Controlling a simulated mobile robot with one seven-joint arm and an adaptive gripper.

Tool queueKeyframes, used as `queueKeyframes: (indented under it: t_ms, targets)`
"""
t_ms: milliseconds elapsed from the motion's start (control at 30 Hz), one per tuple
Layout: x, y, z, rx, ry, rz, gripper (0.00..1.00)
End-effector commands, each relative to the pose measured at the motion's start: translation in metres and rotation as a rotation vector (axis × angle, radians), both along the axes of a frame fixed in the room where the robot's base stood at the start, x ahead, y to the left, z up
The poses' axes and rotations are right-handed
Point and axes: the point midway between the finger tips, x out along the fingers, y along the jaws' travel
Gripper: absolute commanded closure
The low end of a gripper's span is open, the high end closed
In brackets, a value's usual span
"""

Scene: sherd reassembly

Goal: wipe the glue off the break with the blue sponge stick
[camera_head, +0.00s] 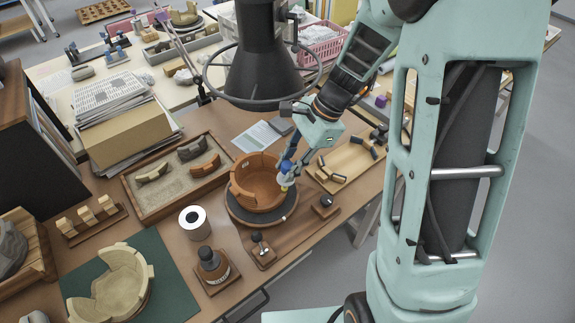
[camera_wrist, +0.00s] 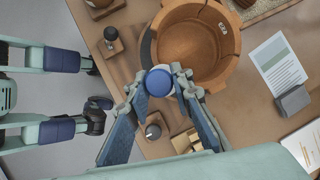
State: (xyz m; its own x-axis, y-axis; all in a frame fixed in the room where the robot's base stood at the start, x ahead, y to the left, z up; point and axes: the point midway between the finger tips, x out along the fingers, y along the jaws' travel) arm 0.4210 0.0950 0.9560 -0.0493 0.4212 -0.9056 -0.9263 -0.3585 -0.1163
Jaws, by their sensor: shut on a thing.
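The terracotta bowl (camera_head: 252,190) stands on a dark round turntable (camera_head: 262,216), its rim stepped and broken. In the wrist view the bowl (camera_wrist: 190,45) lies just beyond my fingertips, with a small pale label on its inner wall. My gripper (camera_head: 288,168) is at the bowl's right rim, shut on the blue sponge stick. The stick (camera_wrist: 158,82) shows from above as a round blue knob between the fingertips. In the head view the stick (camera_head: 285,180) has a pale body and a yellowish lower end beside the rim. I cannot tell whether it touches the break.
A sand tray (camera_head: 190,198) with several sherds lies left of the bowl. A white roll (camera_head: 194,223), a dark bottle (camera_head: 211,263) and a knobbed stand (camera_head: 262,250) stand in front. A black lamp hood (camera_head: 262,70) hangs behind. A board with small dark pieces (camera_head: 338,178) lies right.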

Motion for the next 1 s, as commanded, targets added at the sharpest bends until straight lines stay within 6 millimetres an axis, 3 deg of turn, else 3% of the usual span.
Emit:
queueKeyframes:
  t_ms: [1000]
  targets:
    - [-0.01, -0.007, 0.052, 0.0, 0.0, -0.001, 0.93]
